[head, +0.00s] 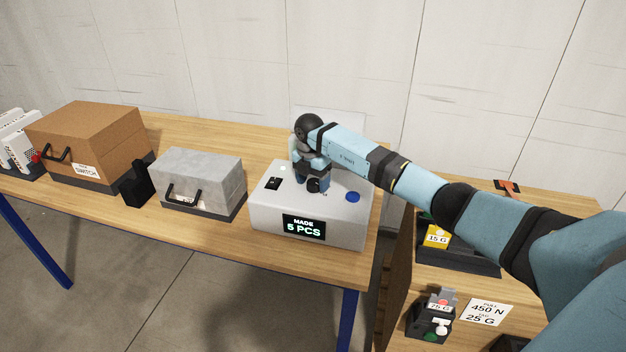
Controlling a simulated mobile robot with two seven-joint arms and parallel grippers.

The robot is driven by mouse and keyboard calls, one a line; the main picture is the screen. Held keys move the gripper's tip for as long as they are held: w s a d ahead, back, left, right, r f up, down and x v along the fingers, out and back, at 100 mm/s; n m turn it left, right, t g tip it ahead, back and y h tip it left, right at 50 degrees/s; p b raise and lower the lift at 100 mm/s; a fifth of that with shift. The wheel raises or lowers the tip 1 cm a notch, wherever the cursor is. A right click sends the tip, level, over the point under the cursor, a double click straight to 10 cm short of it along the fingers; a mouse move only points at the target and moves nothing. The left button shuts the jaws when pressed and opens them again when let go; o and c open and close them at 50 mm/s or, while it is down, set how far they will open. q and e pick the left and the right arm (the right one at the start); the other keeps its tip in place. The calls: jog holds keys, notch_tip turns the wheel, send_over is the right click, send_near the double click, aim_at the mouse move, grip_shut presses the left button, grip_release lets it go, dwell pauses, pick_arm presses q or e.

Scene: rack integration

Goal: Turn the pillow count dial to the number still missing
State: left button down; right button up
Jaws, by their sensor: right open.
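A light grey machine box (270,212) stands near the right end of the long wooden table. Its front display (304,228) reads "MADE 5 PCS". The top carries a black switch-like part (273,184), a blue button (352,197) and a small pale light (283,168). My right gripper (318,188) points down at the middle of the box top, open. A dark round part shows at its fingertips; I cannot tell whether this is the dial or the fingers. Any numbers on a dial are hidden or too small to read. My left gripper is out of view.
A grey case (200,175) with a handle and a brown box (90,140) labelled "SWITCH" stand to the left. A lower bench at right holds a yellow "15 G" block (437,236), a "25 G" device (430,318) and a "450 N" card (487,312).

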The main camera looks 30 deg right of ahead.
jog(key=c, duration=0.9)
